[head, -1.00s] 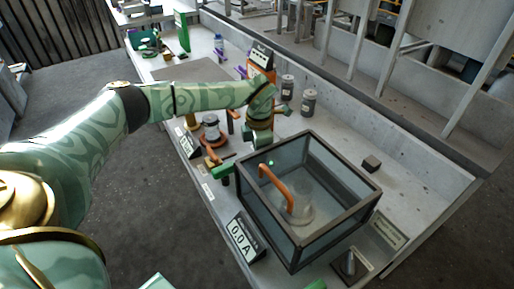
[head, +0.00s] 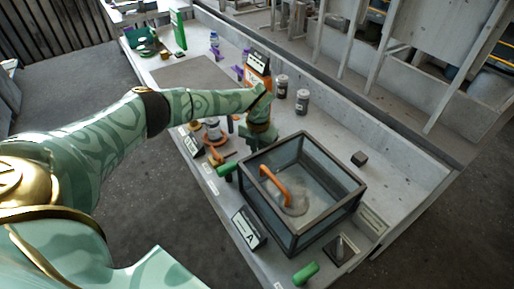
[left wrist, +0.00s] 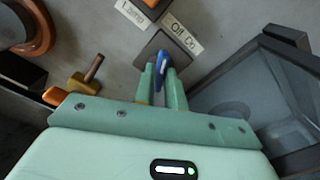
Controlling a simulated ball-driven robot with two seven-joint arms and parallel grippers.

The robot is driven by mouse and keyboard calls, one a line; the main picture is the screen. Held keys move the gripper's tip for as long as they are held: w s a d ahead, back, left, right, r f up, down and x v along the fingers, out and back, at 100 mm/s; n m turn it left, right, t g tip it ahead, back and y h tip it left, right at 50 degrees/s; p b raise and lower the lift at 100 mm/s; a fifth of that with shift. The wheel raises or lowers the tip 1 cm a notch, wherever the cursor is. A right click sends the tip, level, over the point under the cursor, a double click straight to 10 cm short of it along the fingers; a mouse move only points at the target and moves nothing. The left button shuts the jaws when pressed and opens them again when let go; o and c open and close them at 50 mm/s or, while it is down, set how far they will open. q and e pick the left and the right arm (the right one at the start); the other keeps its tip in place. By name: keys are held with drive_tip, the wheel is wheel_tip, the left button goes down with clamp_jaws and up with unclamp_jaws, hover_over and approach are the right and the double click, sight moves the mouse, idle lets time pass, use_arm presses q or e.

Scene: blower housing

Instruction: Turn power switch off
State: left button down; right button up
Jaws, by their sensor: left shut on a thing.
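In the left wrist view, a blue switch lever (left wrist: 161,70) stands on a dark square plate (left wrist: 155,45), beside a white label (left wrist: 183,33) reading "Off" and "On". My left gripper (left wrist: 161,78) has its two green fingers on either side of the lever and is shut on it. Which of the two words the lever points to is unclear. In the head view, my left wrist (head: 262,134) is just behind the glass-sided box; its fingertips and the switch are hidden there. My right gripper is not in view.
The dark-framed box (head: 330,214) stands close to my left wrist; an orange curved tube (head: 271,183) is inside. A meter (head: 248,228) marked "A" and green handles (head: 305,273) are near the front edge. Two dark jars (head: 302,101) stand behind. An orange-fronted unit (head: 256,72) is further back.

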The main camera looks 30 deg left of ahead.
use_arm(q)
drive_tip(key=shift+r+n, duration=0.1)
drive_tip(key=shift+n, duration=0.3)
drive_tip(key=c, duration=1.5)
unclamp_jaws()
drive_tip(key=shift+o, duration=0.2)
wheel_tip(320, 180, up, 16)
drive_tip(key=p, duration=0.4)
drive_tip(key=shift+r, duration=0.1)
